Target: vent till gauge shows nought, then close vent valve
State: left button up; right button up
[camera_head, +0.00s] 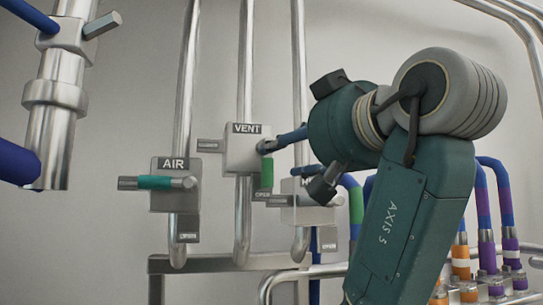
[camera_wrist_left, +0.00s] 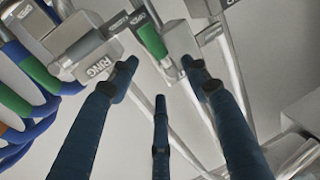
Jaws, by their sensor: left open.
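The vent valve (camera_head: 242,154) is a grey block labelled VENT on a vertical steel pipe. Its green-gripped handle (camera_head: 267,174) hangs down beside a small OPEN plate (camera_head: 262,196). My left gripper (camera_head: 268,146) is at the right side of this block, its blue fingers partly hidden. In the left wrist view its fingers (camera_wrist_left: 158,78) are spread with nothing between them. The green handle (camera_wrist_left: 152,40) shows just beyond the tips there; contact cannot be told. No gauge is in view. My right gripper is not in view.
The AIR valve (camera_head: 176,205), with a teal horizontal handle (camera_head: 154,183), is left of the vent valve. Another valve (camera_head: 300,212), its label mostly hidden, is below right. A thick steel pipe (camera_head: 55,95) stands at left. Blue hoses (camera_head: 506,200) are at right.

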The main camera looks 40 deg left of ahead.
aim_at(273, 159)
pick_arm(q)
jog(key=p+x, duration=0.1)
jog(key=x, duration=0.3)
jog(key=shift+w+a, duration=0.1)
jog(key=shift+a, duration=0.25)
jog(key=x, duration=0.2)
jog(key=p+x, duration=0.1)
jog(key=shift+w+a+f, duration=0.15)
jog(key=shift+a+f, duration=0.05)
jog(key=shift+f, duration=0.1)
jog(key=shift+a, duration=0.1)
grip_shut()
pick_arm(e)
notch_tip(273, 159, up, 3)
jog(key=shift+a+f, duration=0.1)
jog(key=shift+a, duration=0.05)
